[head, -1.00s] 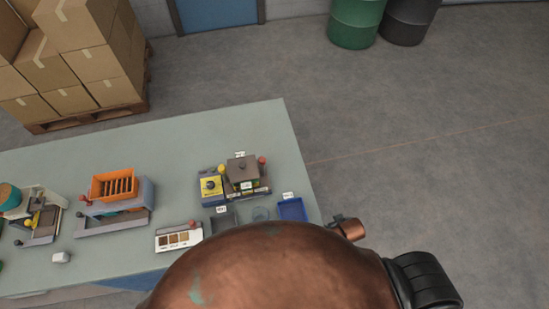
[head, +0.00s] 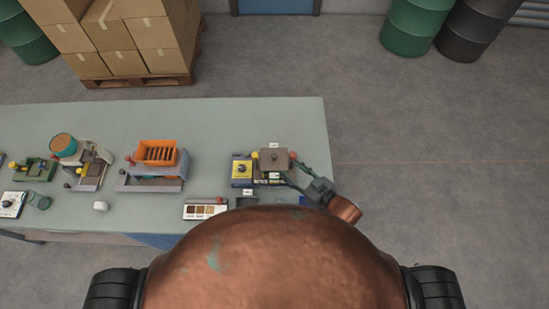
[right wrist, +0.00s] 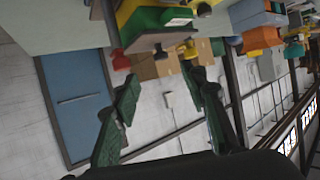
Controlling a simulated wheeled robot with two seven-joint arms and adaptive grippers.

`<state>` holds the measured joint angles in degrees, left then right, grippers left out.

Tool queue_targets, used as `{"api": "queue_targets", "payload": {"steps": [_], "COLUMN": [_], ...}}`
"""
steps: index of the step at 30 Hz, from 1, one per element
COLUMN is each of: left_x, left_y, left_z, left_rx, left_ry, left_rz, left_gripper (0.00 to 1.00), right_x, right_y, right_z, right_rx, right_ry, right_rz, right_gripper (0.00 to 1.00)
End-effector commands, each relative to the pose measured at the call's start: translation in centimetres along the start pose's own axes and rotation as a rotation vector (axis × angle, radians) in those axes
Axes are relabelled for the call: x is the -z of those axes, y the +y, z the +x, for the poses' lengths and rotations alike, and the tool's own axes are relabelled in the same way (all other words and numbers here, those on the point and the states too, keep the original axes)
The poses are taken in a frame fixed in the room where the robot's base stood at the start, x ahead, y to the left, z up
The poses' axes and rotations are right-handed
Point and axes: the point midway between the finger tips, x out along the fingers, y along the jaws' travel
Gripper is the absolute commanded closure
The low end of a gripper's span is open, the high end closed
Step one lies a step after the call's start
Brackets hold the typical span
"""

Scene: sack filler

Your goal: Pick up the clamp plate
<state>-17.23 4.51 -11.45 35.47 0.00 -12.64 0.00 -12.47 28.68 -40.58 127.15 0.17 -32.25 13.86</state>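A grey-brown square plate with a small knob (head: 275,159), which I take to be the clamp plate, sits on top of a small station near the right end of the table. Its label text is too small to read. My right gripper (head: 293,173) reaches in from the lower right, beside the plate's front right side. Its two fingers are spread, with nothing between them. In the right wrist view the open green fingers (right wrist: 160,77) point toward the station, with a brown plate edge (right wrist: 155,40) just beyond the tips. My left gripper is out of view.
A sample card (head: 205,210) lies in front. An orange crate (head: 157,152) stands further left. The table (head: 215,125) is clear behind the station.

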Motion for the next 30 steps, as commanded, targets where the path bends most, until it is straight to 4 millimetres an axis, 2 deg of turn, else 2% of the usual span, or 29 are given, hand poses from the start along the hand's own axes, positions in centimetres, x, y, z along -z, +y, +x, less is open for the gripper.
{"api": "queue_targets", "payload": {"steps": [10,17,27,30], "left_x": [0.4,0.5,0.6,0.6], "left_y": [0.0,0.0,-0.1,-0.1], "left_z": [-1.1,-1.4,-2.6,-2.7], "left_rx": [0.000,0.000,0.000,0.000], "left_ry": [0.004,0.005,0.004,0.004], "left_rz": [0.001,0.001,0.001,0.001], "left_gripper": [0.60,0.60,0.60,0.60], "right_x": [0.6,0.5,0.6,0.6], "right_y": [-0.5,-0.5,-0.1,-0.1], "right_z": [5.3,7.0,11.3,11.9], "right_rx": [0.014,0.013,0.013,0.013], "right_ry": [0.014,0.013,0.012,0.012], "right_rz": [-0.003,-0.003,-0.002,-0.002], "right_gripper": [0.60,0.60,0.60,0.60]}}
